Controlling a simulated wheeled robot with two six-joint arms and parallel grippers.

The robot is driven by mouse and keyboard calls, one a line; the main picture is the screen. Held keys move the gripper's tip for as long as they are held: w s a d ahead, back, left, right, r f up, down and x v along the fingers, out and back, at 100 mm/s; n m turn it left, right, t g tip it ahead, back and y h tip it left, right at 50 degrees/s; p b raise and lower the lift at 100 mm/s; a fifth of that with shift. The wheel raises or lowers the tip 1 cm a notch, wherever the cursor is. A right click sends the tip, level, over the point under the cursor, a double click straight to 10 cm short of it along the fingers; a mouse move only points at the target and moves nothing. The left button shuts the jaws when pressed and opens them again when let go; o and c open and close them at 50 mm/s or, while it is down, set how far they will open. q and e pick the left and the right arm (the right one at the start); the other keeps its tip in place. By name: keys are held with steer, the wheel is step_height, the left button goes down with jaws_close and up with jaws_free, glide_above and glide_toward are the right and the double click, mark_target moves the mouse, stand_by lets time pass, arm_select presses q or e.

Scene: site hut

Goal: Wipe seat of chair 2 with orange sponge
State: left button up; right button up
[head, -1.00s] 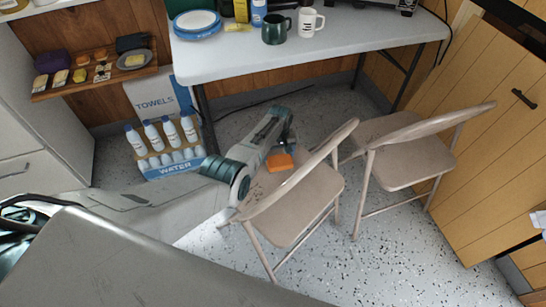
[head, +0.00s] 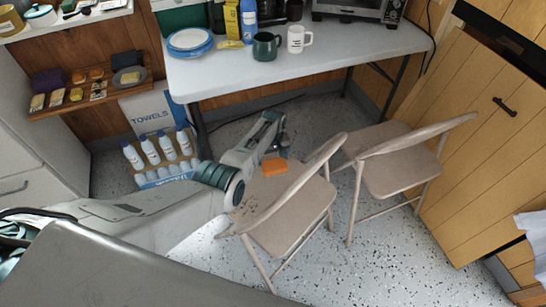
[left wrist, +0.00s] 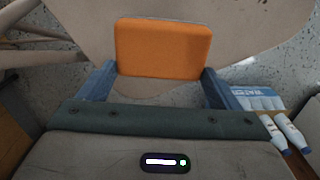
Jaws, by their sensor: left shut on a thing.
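Two beige folding chairs stand on the floor: a nearer left one (head: 291,225) and a right one (head: 400,174). No number is visible on either, so I cannot tell which is chair 2. My left gripper (head: 279,153) is shut on an orange sponge (head: 274,166) at the far left part of the left chair's seat. In the left wrist view the sponge (left wrist: 163,48) sits between both fingers, with the beige seat (left wrist: 250,25) beyond it. I cannot tell whether the sponge touches the seat. The left chair's backrest hides part of its seat. My right gripper is out of view.
A white table (head: 300,65) with plates, mugs and a toaster oven (head: 358,8) stands behind the chairs. Water bottles (head: 160,150) and a towels box (head: 150,108) are on the floor at left. Wooden cabinets (head: 470,150) stand at right. Speckled floor is clear in front.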

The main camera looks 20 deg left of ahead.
arm_select(q)
steer(key=shift+r, duration=0.25)
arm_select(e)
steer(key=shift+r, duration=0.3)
arm_select(q)
step_height(320, 180, up, 3)
steer(key=p, duration=0.3)
steer(key=shift+r, duration=0.1)
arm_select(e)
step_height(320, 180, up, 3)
